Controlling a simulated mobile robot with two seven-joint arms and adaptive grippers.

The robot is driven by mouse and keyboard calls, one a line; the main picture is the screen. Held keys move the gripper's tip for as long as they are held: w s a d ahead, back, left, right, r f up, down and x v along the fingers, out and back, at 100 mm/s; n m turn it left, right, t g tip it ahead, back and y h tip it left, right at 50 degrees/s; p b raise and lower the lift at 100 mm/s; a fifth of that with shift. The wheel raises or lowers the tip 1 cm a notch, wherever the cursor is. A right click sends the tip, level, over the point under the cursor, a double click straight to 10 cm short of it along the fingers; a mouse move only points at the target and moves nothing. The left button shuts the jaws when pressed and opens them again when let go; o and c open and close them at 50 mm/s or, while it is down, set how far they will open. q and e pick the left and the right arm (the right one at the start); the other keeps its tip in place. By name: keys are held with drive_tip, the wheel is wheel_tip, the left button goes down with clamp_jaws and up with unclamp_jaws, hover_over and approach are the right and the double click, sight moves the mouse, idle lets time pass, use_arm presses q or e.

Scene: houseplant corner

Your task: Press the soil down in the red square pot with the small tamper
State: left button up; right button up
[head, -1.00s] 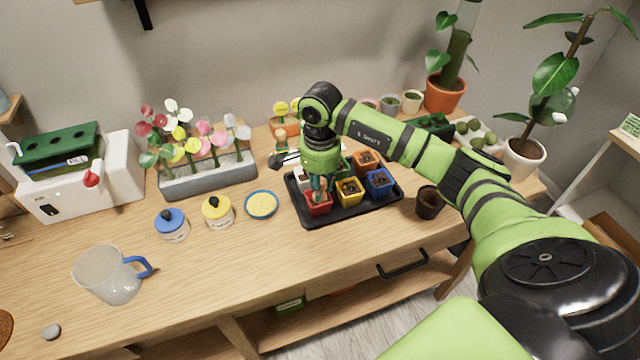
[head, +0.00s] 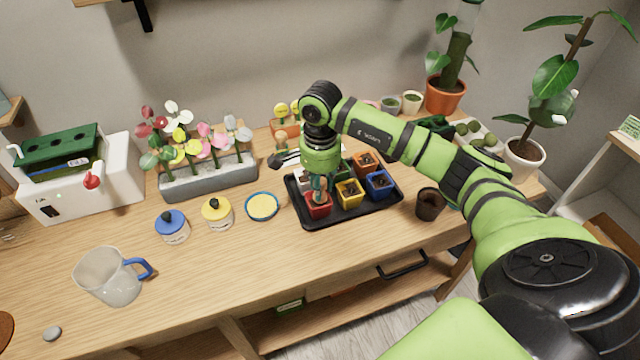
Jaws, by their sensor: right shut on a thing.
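The red square pot (head: 318,209) stands at the front left of the black tray (head: 353,221). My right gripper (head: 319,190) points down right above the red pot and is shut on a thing. That thing is mostly hidden by the gripper and is too small to make out; it may be the small tamper. The gripper's tips are at the pot's opening, and I cannot tell whether the tool touches the soil. The soil in the red pot is largely hidden. My left gripper does not show.
The yellow pot (head: 349,193), blue pot (head: 379,184) and orange pot (head: 366,163) share the tray. A dark brown pot (head: 429,205) stands right of it. A yellow-filled dish (head: 262,207) and two lidded jars are left.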

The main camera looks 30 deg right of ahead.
drive_tip(key=shift+r+p, duration=1.45)
drive_tip(key=shift+r, duration=1.6)
